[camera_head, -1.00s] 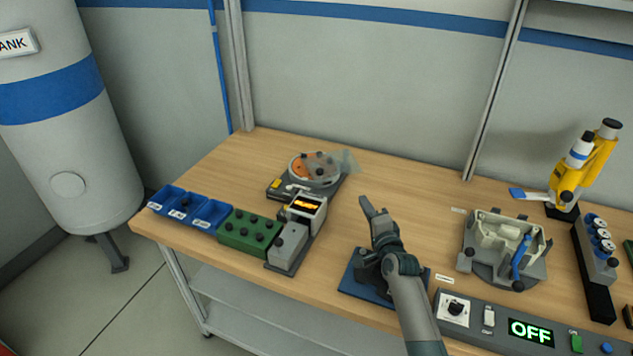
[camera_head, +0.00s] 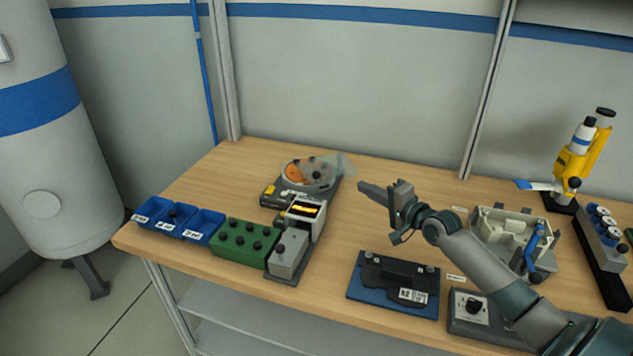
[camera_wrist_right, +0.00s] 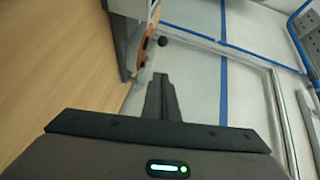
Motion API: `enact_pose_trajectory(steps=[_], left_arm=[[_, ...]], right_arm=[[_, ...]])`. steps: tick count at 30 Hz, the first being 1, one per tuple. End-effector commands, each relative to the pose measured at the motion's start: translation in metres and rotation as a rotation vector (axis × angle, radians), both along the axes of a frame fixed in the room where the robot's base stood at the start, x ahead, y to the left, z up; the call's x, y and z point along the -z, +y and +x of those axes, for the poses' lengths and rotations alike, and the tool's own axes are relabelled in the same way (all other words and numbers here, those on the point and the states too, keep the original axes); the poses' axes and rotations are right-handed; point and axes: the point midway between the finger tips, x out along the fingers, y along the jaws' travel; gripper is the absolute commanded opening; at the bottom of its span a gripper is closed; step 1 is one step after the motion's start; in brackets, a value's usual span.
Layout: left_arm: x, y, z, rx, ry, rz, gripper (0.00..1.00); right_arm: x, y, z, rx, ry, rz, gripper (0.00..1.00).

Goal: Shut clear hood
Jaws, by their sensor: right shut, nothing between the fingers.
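The clear hood (camera_head: 338,165) is a see-through, tilted cover on the round device (camera_head: 312,182) at the back of the bench. It looks raised, standing up toward the right over the dish with an orange part (camera_head: 293,172). My right gripper (camera_head: 362,187) is shut and empty, to the right of the hood and apart from it, pointing left. In the right wrist view the shut fingers (camera_wrist_right: 161,85) point toward the device, whose orange part (camera_wrist_right: 147,42) shows near the top. The hood is hard to make out there. My left gripper is out of view.
A small unit with a lit display (camera_head: 304,209) stands in front of the device. Blue bins (camera_head: 203,226) and a green block (camera_head: 243,240) are at left. A black part on a blue plate (camera_head: 358,290) lies at the front, with a grey fixture (camera_head: 490,222) at right.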

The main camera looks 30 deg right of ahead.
Motion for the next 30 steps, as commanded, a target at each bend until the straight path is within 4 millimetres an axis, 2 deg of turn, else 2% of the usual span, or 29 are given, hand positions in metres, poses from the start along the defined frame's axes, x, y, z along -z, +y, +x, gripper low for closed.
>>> enact_pose_trajectory(steps=[11, 17, 23, 30], left_arm=[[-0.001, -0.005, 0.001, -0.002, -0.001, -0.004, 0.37], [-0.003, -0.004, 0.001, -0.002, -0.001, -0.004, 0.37], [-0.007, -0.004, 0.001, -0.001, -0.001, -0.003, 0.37], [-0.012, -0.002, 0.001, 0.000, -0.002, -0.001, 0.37]], right_arm=[[-0.001, 0.000, 0.001, 0.000, 0.000, 0.000, 0.00], [0.000, 0.001, 0.009, 0.001, -0.001, 0.001, 0.00], [0.001, 0.002, 0.029, 0.001, -0.001, 0.000, 0.00], [0.006, 0.005, 0.060, 0.001, -0.001, 0.000, 0.00]])
